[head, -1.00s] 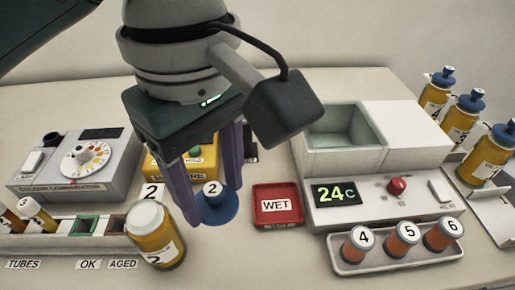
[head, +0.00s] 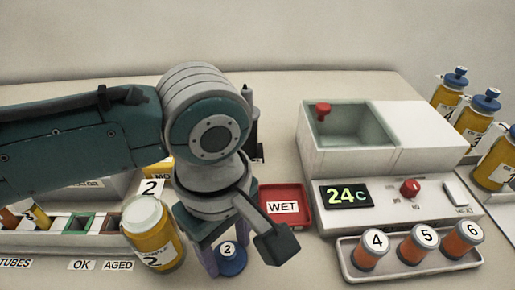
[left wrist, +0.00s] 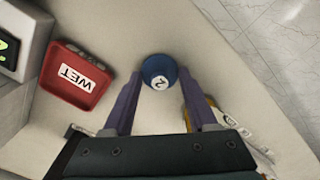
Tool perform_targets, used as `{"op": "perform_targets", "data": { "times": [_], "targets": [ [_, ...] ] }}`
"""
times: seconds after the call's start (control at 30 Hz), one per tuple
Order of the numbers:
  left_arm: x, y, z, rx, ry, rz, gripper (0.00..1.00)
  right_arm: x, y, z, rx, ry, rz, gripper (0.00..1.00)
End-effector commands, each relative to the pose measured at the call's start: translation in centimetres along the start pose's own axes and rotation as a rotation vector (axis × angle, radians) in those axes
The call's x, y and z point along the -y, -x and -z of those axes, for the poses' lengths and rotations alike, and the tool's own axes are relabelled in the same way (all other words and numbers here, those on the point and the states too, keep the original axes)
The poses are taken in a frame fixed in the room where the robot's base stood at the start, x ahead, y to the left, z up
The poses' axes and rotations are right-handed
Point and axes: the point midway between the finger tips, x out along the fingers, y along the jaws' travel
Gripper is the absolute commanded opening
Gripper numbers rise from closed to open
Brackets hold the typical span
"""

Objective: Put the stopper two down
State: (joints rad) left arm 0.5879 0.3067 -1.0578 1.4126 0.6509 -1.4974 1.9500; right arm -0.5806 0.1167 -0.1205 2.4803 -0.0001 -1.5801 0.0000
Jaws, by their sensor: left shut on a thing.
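Stopper two (head: 230,262), a blue round piece with a white "2" label, is between the fingers of my left gripper (head: 225,258). The left wrist view shows the stopper (left wrist: 158,71) at the tips of the two purple fingers (left wrist: 160,85), which are shut on it. I cannot tell if its underside touches the table. Bottle two (head: 150,232), amber with a pale top and no blue stopper, stands just left of the gripper. My left wrist hides part of the table behind. My right gripper is not in view.
A red WET tray (head: 298,196) lies right of the gripper. Behind it is the white bath (head: 330,155) reading 24c, with a red piece (head: 323,110) inside. A rack (head: 355,272) holds tubes 4, 5 and 6. Blue-stoppered bottles (head: 490,160) stand at far right.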

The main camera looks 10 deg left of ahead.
Motion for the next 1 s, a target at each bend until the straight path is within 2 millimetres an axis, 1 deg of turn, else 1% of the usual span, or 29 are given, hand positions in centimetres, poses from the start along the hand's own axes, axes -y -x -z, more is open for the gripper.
{"op": "perform_targets", "data": {
  "times": [0.13,0.17,0.4,0.43,0.67,0.77,0.87,1.0],
  "targets": [
    [0.0,-0.3,0.0,0.001,0.0,0.0,0.06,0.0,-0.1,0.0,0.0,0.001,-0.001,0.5],
    [0.0,-0.3,0.0,0.0,0.0,0.0,0.59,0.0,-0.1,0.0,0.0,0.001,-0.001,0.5],
    [0.0,-0.2,0.0,0.0,0.001,0.0,0.86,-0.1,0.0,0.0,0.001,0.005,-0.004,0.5],
    [0.0,-0.2,0.0,0.0,0.001,0.0,0.88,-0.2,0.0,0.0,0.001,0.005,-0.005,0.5],
    [0.0,-0.1,0.0,0.0,0.001,0.0,0.88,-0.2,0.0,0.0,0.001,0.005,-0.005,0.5],
    [0.0,0.6,0.1,-0.001,0.001,0.0,0.88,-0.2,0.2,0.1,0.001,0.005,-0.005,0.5],
    [-0.1,2.2,0.0,0.001,0.002,-0.002,0.88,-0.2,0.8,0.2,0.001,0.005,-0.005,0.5],
    [-0.1,5.5,0.0,0.001,0.0,-0.003,0.88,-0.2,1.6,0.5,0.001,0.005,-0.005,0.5]
  ]
}}
